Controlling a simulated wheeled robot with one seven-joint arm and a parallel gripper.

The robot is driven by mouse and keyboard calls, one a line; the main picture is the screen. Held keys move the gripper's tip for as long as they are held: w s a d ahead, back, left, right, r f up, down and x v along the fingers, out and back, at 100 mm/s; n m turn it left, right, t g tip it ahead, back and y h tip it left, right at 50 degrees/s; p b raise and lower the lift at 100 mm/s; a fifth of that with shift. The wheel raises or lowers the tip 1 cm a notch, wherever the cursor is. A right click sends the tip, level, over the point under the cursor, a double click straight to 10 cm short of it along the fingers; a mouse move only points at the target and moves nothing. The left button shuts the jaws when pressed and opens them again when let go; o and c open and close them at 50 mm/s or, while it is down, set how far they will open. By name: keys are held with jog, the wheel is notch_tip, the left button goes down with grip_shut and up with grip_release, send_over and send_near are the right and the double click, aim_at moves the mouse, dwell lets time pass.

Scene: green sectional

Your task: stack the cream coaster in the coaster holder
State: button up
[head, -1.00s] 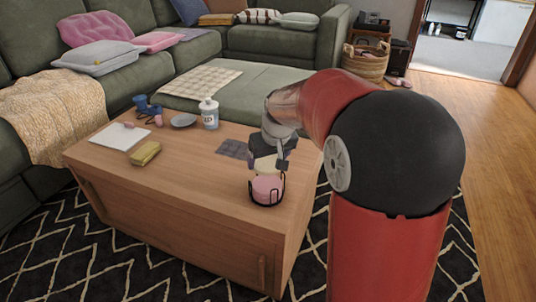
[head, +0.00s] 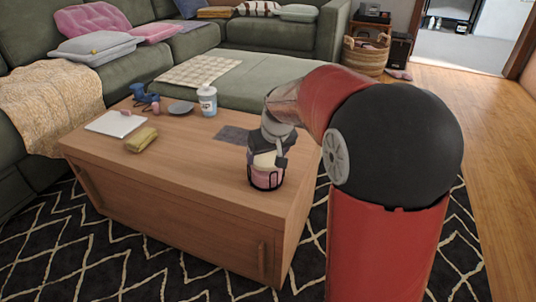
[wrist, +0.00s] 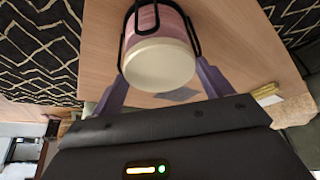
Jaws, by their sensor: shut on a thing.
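The coaster holder (head: 251,180), a black wire frame, stands near the front right edge of the wooden table, with pink coasters (head: 266,180) inside. The cream coaster (head: 265,160) is at the top of the holder, in line with the pink stack. In the wrist view the cream coaster (wrist: 160,65) lies flat between the wire posts of the holder (wrist: 194,38), over the pink coasters (wrist: 170,22). I cannot tell whether it touches them. My gripper (head: 266,158) points down over the holder and is shut on the cream coaster, its fingers on either side (wrist: 162,76).
On the wooden table (head: 200,180) a dark grey mat (head: 232,135) lies behind the holder. The table's front middle is clear.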

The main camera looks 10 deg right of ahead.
jog(key=shift+s+f, duration=0.25)
jog(key=shift+f, duration=0.8)
jog(key=o, duration=1)
jog(key=shift+c, duration=0.2)
jog(key=shift+o, duration=0.3)
jog(key=v, duration=0.3)
jog(key=p+v, duration=0.1)
jog(key=v, duration=0.2)
jog(key=w+v, duration=0.1)
jog(key=v, duration=0.2)
jog(key=shift+r+p, duration=0.4)
jog(key=shift+r, duration=0.1)
jog(key=s+r+m+p, duration=0.1)
jog(key=s+r+p, duration=0.2)
jog(key=s, duration=0.9)
jog(key=s+r+p, duration=0.4)
jog(key=s+p, duration=0.1)
jog(key=s, duration=0.7)
jog(key=shift+s+a+m+t+h, duration=0.35)
jog(key=shift+m+t+h, duration=0.05)
